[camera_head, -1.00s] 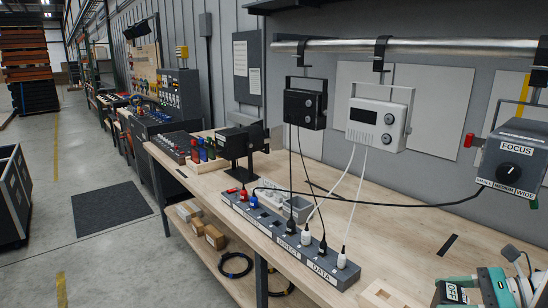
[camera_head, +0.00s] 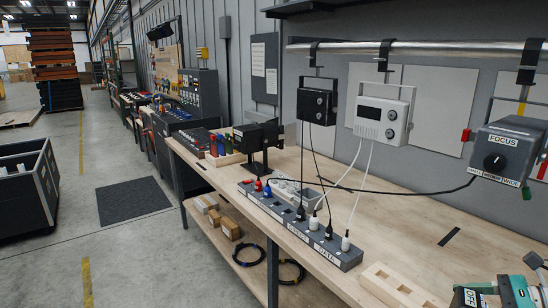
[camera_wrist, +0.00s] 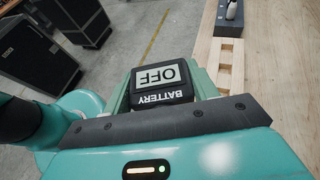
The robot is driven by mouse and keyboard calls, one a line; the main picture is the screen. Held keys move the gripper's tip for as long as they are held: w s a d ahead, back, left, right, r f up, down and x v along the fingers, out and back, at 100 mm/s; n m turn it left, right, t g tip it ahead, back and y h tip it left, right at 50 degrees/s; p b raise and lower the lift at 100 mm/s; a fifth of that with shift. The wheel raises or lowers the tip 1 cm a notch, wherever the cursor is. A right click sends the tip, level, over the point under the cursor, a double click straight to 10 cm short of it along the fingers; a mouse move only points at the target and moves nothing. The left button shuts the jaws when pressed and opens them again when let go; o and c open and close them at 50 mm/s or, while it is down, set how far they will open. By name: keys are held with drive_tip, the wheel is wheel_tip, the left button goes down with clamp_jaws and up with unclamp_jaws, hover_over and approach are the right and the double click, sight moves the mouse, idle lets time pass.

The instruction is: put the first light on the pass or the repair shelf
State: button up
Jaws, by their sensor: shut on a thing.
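My gripper (camera_wrist: 162,84) is shut on a small black box marked BATTERY and OFF (camera_wrist: 157,81). In the head view my gripper and the box's OFF label (camera_head: 471,297) show at the bottom right corner, partly cut off. A black light (camera_head: 316,102) and a white light (camera_head: 384,112) hang side by side from a metal rail above the bench. A larger grey light marked FOCUS (camera_head: 508,152) hangs at the right. No shelf marked pass or repair can be made out.
A grey socket strip (camera_head: 303,232) with plugs and cables lies along the wooden bench (camera_head: 420,225). A pale wooden block with recesses (camera_head: 398,285) stands at the front edge. A black stand (camera_head: 257,145) is at the back. Dark cases (camera_head: 28,190) stand on the floor at left.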

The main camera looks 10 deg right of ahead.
drive_tip(key=shift+s+a+r, duration=0.1)
drive_tip(key=shift+s+a, duration=0.05)
drive_tip(key=shift+s, duration=0.05)
drive_tip(key=shift+w, duration=0.3)
drive_tip(key=w+a+f+m+t+h, duration=0.1)
drive_tip(key=w+a+f+m+h, duration=0.1)
drive_tip(key=w+a, duration=0.75)
drive_tip(key=w+a+f+m+t+h, duration=0.15)
drive_tip(key=w+a, duration=0.45)
drive_tip(key=w, duration=0.6)
drive_tip(key=w+a+f+m+t+h, duration=0.1)
drive_tip(key=a+f+m+h, duration=0.2)
drive_tip(key=a+f, duration=0.7)
drive_tip(key=a, duration=0.3)
drive_tip(key=shift+w+t, duration=0.2)
drive_tip(key=shift+t, duration=0.15)
drive_tip(key=shift+s+f, duration=0.1)
